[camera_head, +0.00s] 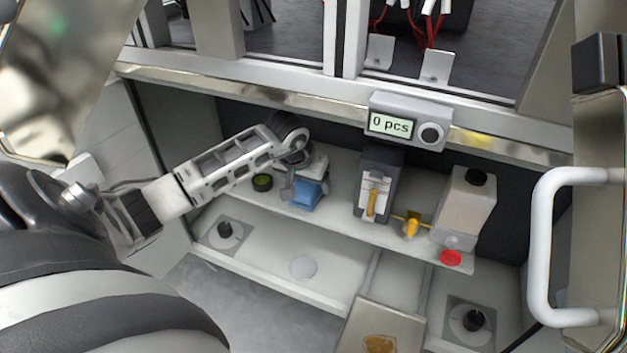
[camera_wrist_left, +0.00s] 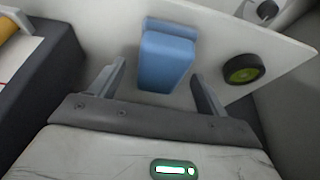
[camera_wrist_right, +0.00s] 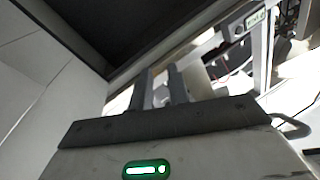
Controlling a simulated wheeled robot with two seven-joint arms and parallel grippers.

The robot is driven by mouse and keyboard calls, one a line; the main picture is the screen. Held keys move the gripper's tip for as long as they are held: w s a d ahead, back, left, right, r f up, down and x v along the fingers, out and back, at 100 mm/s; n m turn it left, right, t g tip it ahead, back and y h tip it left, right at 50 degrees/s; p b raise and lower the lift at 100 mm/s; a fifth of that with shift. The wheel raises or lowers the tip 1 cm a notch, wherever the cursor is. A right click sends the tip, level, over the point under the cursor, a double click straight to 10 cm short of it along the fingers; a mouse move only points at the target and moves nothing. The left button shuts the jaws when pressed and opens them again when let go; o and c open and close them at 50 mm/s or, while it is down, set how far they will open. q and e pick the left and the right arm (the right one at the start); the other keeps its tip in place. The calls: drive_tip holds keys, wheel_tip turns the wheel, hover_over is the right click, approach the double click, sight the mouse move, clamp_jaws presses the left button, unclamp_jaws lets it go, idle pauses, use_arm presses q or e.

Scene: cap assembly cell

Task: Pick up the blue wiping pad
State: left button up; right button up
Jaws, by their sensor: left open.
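The blue wiping pad (camera_head: 308,195) is a small light-blue block on the light shelf, left of the dark dispenser. In the left wrist view the pad (camera_wrist_left: 166,60) shows between and just beyond the finger tips. My left gripper (camera_head: 303,180) is over the pad, and its fingers (camera_wrist_left: 160,78) stand apart with nothing held. Whether the fingers touch the pad is not clear. My right gripper (camera_wrist_right: 162,84) shows only in the right wrist view. Its fingers are near each other with a narrow gap and no object seen between them.
Right are the dispenser (camera_head: 377,185), a yellow valve (camera_head: 411,226), a bottle with black cap (camera_head: 466,205) and a red cap (camera_head: 450,258). A counter display (camera_head: 408,122) hangs above. A tray (camera_head: 360,330) is at front.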

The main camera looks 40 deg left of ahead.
use_arm(q)
drive_tip(key=shift+w+a+f, duration=0.1)
drive_tip(key=shift+w+f, duration=0.05)
drive_tip(key=shift+f, duration=0.45)
drive_tip(key=c, duration=1.1)
use_arm(e)
drive_tip(key=shift+w+r+n+t+y, duration=0.25)
drive_tip(key=shift+r+n, duration=0.1)
drive_tip(key=shift+r, duration=0.1)
drive_tip(key=shift+w+r+n+t+y, duration=0.15)
drive_tip(key=shift+r+n+t, duration=0.1)
drive_tip(key=shift+r+n, duration=0.15)
use_arm(q)
drive_tip(key=shift+r, duration=0.1)
